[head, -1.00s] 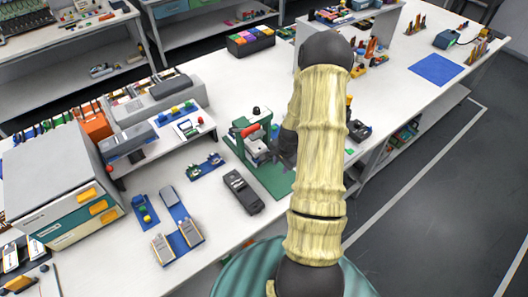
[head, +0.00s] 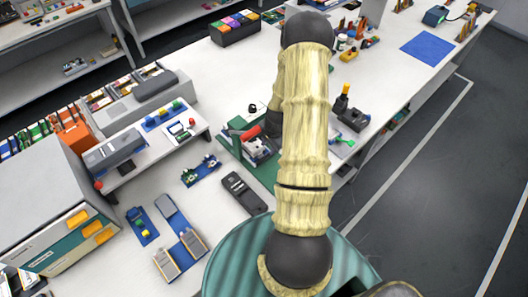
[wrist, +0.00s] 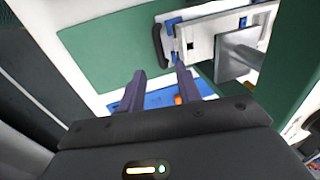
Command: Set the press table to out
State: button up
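In the head view my arm hides the gripper and part of the press.
A blue item with an orange spot (wrist: 165,97) lies beyond my fingers. A dark handheld device (head: 243,192) and a blue tray with small parts (head: 201,170) lie left of the press. Right of my arm stands a black device with a yellow top (head: 346,112).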

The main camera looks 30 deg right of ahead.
aim_at(265, 157)
jog(key=shift+w+a+f+p, duration=0.1)
jog(key=shift+w+f+p, duration=0.25)
jog(key=shift+f, duration=0.9)
jog(key=shift+w+f+p, duration=0.15)
jog(key=shift+f+p, duration=0.45)
jog(key=shift+f, duration=0.6)
jog(key=shift+w+a+f+p, duration=0.1)
jog(key=shift+w+f+p, duration=0.25)
jog(key=shift+f, duration=0.9)
jog(key=shift+s, duration=0.15)
grip_shut()
